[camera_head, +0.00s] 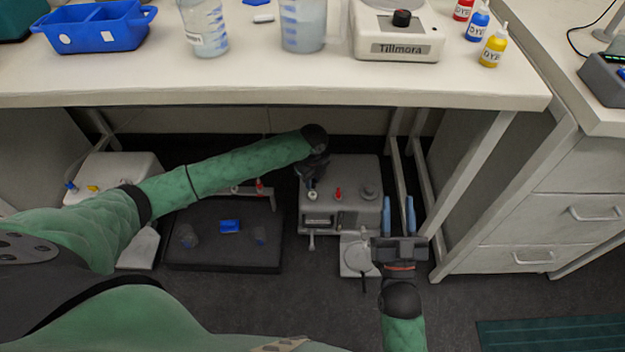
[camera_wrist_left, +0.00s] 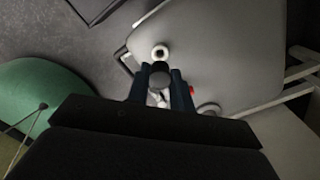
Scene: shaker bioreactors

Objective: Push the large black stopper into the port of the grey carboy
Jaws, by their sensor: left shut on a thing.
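The grey carboy (camera_head: 350,170) stands on the floor under the bench, and its grey top fills much of the left wrist view (camera_wrist_left: 220,40). A pale ring-shaped port (camera_wrist_left: 160,51) shows on it, just beyond my left fingertips; it also shows in the head view (camera_head: 312,195). My left gripper (camera_head: 313,178) is above the carboy's left part. In the left wrist view its fingers (camera_wrist_left: 160,84) are shut on the dark round stopper (camera_wrist_left: 160,74). The stopper appears close to the port; I cannot tell whether they touch. My right gripper (camera_head: 399,216) is open and empty, right of the carboy.
The carboy also has a red fitting (camera_head: 338,194) and a grey round cap (camera_head: 369,191). A white container (camera_head: 356,254) stands in front, a black tray (camera_head: 220,262) and a white carboy (camera_head: 120,168) to the left. The bench edge (camera_head: 270,98) overhangs; a bench leg (camera_head: 470,185) is at right.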

